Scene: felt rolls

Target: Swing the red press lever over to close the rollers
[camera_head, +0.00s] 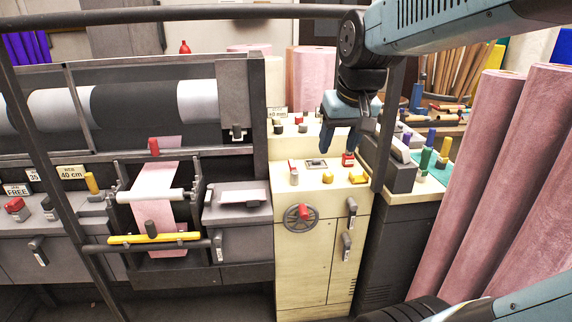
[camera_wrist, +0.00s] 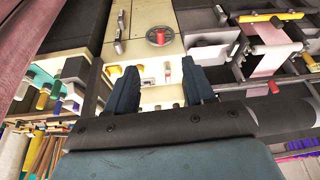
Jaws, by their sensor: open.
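A red-capped lever (camera_head: 154,146) stands upright at the back of the small roller frame, with a pink strip (camera_head: 158,205) running through it. A pale roller (camera_head: 150,195) lies across the strip. A red tip also shows in the wrist view (camera_wrist: 276,22). Other red handles are on the cream cabinet: one on the handwheel (camera_head: 304,212) and one on the top (camera_head: 348,159). I cannot tell from looks alone which is the press lever. My gripper (camera_head: 340,148) is open and empty, pointing down over the cabinet top, well right of the roller frame; its fingers (camera_wrist: 159,66) show apart in the wrist view.
A grey frame bar (camera_head: 200,13) crosses above and a slanted post (camera_head: 45,160) stands front left. A yellow bar (camera_head: 154,238) crosses the roller frame's front. Tall pink felt rolls (camera_head: 500,190) lean at right. A grey box (camera_head: 236,203) sits between roller frame and cabinet.

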